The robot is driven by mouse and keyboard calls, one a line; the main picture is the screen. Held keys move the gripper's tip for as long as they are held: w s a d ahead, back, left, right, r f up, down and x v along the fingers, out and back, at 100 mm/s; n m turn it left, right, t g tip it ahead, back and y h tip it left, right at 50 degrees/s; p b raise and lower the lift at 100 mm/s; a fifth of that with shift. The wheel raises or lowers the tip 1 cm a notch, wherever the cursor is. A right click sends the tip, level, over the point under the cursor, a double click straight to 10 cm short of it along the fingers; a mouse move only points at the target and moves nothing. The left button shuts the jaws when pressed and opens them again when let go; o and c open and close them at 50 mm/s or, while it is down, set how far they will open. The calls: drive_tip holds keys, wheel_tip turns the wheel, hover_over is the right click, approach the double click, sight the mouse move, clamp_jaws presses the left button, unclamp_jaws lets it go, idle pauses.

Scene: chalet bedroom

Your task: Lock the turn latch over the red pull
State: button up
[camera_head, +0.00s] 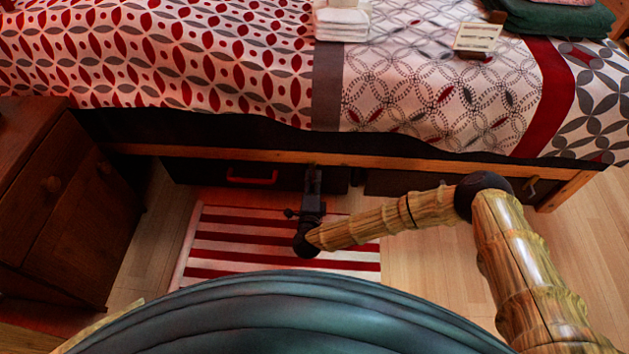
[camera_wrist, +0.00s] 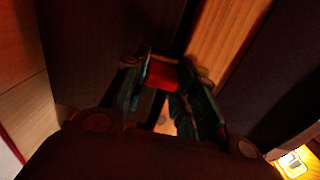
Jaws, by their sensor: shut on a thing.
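The red pull (camera_head: 252,180) is a red bar handle on the dark drawer front under the bed. My gripper (camera_head: 313,178) is to the right of it, raised against the bed's lower wooden rail. In the wrist view, the teal-padded fingers of my gripper (camera_wrist: 160,90) close around a small red piece, which appears to be the turn latch (camera_wrist: 162,74). It lies beside the wooden rail. In the head view my gripper hides the latch, so its angle to the drawer cannot be told.
The wooden rail (camera_head: 400,162) runs along the bed above the drawers. A second drawer (camera_head: 410,184) is at the right. A wooden nightstand (camera_head: 70,200) stands at the left. A red-and-white striped rug (camera_head: 235,240) lies on the floor below. Open floor (camera_head: 430,250) is at the right.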

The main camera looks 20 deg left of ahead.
idle(0.4)
drive_tip(key=o, duration=1)
drive_tip(key=shift+a, duration=0.1)
drive_tip(key=shift+o, duration=0.2)
drive_tip(key=v, duration=1.2)
drive_tip(key=shift+s, duration=0.1)
